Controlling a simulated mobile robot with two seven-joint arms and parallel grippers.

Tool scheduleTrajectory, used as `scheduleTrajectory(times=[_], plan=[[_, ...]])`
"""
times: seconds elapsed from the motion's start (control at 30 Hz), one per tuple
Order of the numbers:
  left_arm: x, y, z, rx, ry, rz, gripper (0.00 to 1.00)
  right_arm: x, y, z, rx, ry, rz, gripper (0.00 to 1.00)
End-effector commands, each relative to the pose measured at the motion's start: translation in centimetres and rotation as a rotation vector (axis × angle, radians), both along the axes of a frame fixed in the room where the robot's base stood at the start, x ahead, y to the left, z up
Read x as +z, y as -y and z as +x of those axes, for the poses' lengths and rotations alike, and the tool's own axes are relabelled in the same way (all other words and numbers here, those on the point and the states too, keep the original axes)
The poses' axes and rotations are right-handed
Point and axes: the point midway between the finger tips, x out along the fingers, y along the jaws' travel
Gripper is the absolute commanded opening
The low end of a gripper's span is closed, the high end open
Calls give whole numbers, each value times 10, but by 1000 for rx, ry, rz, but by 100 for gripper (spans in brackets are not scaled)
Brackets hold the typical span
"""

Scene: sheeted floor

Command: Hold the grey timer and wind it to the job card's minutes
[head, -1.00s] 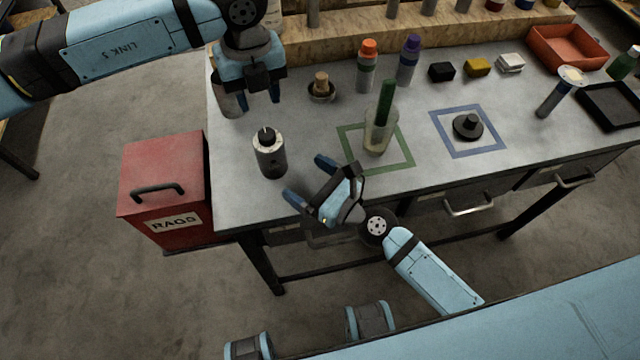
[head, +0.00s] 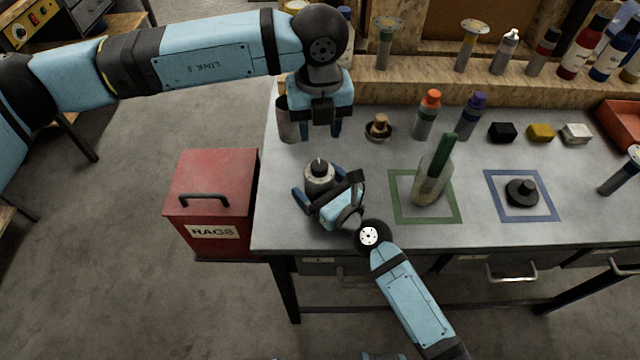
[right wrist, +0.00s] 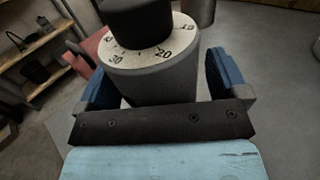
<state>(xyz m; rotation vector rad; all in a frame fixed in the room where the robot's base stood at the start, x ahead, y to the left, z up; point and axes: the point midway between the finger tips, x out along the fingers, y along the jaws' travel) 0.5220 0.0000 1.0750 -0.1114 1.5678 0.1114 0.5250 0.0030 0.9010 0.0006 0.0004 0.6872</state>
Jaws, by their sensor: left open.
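The grey timer (head: 319,178) stands upright near the table's front left, with a black knob on top. In the right wrist view the timer (right wrist: 160,80) has a pale dial with 20 and 30 legible; I cannot read a setting. My right gripper (head: 328,192) is open, its blue fingers on either side of the timer body. In the right wrist view a gap shows at the right finger (right wrist: 224,78). My left gripper (head: 322,131) is open and empty, pointing down just behind the timer. I cannot make out a job card.
A grey cylinder (head: 288,122) and a small bowl with a wooden-handled item (head: 379,128) stand near the left gripper. A clear cup with a green stick (head: 430,184) is inside the green square. A black knobbed disc (head: 522,192) sits in the blue square. A red rags bin (head: 211,188) stands left.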

Motion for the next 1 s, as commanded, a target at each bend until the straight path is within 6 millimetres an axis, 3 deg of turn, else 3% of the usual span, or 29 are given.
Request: scheduleTrajectory(times=[0.03,0.23,0.27,0.33,0.47,0.8,1.0], plan=[[0,0,0,0,0,0,43,0,0,0,0,0,0,81],[0,0,0,0,0,0,43,0,0,0,0,0,0,36],[0,0,0,0,0,0,45,0,0,0,0,0,0,36],[0,0,0,-8,0,0,61,0,0,0,0,0,0,36],[4,0,0,-103,0,-1,61,0,0,0,0,0,0,36],[22,1,0,-561,0,-1,61,0,0,0,0,0,0,36],[14,0,0,-637,-1,0,61,0,0,0,0,1,-1,36]])
